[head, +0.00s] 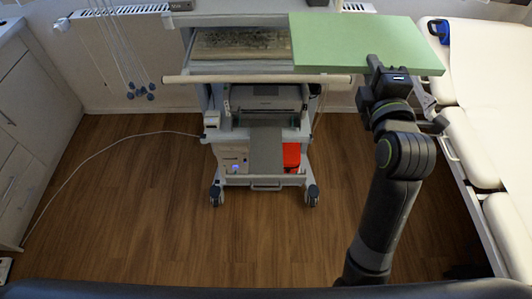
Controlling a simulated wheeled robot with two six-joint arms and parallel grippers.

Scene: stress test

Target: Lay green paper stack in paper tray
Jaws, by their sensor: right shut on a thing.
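The green paper stack (362,40) is a flat, pale green slab at the top, right of centre. My right gripper (383,72) is shut on its near edge and holds it roughly level, partly in front of the cart's upper right side. A printer (264,98) sits on the cart's middle shelf, with a grey tray-like panel (266,150) sticking out below its front. I cannot tell for sure whether this panel is the paper tray. My left gripper is not in view.
The wheeled cart (258,79) has a pale front bar and an upper compartment with a mottled surface (240,44). A cream couch (485,110) stands close on the right. White cabinets (35,110) stand left. A white cable (110,146) crosses the otherwise clear wooden floor.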

